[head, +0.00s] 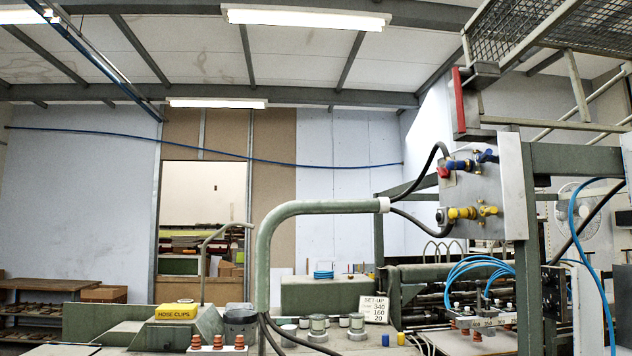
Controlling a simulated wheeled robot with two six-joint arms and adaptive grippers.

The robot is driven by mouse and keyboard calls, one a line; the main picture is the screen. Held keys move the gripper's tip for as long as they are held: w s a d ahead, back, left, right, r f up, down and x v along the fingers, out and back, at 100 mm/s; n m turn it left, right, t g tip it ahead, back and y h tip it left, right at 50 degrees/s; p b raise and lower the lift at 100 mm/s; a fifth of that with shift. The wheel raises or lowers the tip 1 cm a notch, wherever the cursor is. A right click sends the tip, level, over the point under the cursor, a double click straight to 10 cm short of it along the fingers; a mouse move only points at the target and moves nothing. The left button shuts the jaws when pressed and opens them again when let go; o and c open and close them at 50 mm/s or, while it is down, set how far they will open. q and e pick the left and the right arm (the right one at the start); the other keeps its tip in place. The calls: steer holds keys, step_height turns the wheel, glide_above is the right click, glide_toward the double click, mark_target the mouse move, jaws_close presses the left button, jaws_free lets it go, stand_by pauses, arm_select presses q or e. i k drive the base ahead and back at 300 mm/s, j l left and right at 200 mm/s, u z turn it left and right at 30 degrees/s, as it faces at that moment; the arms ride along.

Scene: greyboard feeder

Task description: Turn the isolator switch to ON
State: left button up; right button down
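I cannot pick out the isolator switch for certain, and I can read no ON or OFF marking. A grey panel (511,185) on the green machine frame at the right carries small fittings on its left side. They include a red knob (443,172), blue fittings (460,165), yellow fittings (463,213) and a small dark round part (441,216). Neither of my grippers is in view.
A curved green pipe (263,250) rises in front and bends right toward the panel. Black cables hang near it. A SET-UP sign (374,308), a yellow HOSE CLIPS box (177,312) and blue hoses (470,272) sit on the machine. A wooden bench (45,284) stands far left.

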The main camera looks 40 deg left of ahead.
mark_target(444, 172)
steer(key=u, duration=0.6)
